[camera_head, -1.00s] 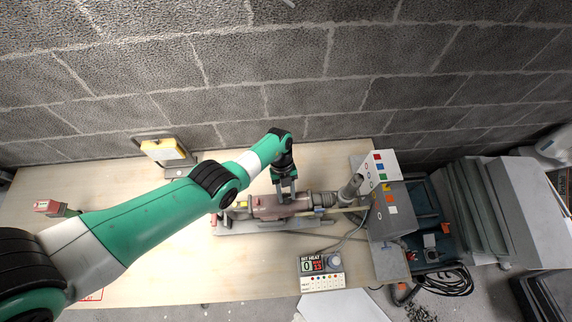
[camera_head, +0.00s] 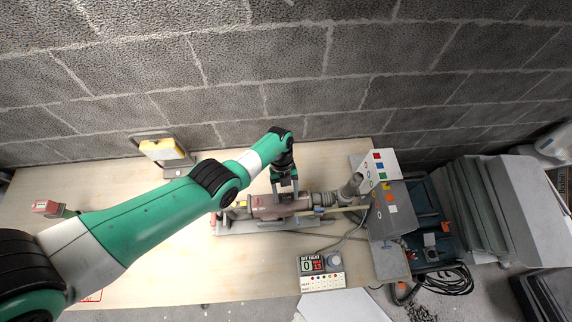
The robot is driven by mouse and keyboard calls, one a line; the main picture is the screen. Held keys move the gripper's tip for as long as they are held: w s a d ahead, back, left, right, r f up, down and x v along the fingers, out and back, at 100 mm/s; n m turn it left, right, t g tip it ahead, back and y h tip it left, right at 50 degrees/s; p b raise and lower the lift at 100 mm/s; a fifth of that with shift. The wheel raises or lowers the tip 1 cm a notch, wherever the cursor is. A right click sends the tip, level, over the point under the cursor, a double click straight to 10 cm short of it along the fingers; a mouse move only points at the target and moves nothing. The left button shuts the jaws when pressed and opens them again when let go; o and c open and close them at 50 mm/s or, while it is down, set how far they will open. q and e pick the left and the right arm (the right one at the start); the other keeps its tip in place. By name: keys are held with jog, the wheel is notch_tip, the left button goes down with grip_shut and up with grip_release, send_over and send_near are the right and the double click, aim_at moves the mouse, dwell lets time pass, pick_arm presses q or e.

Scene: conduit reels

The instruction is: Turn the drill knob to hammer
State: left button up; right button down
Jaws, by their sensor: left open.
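The drill (camera_head: 267,207) is a dull red body with a grey front end, lying along a grey stand on the wooden bench. Its front points right. My left gripper (camera_head: 286,190) is open, pointing down over the drill body from behind. Its fingertips are at or just above the top of the drill; I cannot tell whether they touch it. The drill's knob is too small or hidden by the gripper to make out. My right gripper is not in view.
A display box (camera_head: 311,264) with a round dial stands in front of the drill. A grey box with coloured squares (camera_head: 388,208) stands at the bench's right end. A yellow lamp (camera_head: 162,150) is at the back left. The front left of the bench (camera_head: 180,270) is clear.

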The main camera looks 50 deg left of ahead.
pick_arm(q)
jog(key=shift+r, duration=0.15)
jog(key=p+v, duration=0.2)
jog(key=v, duration=0.4)
jog(key=shift+w+r, duration=0.1)
jog(key=v, duration=0.5)
jog(key=shift+a, duration=0.15)
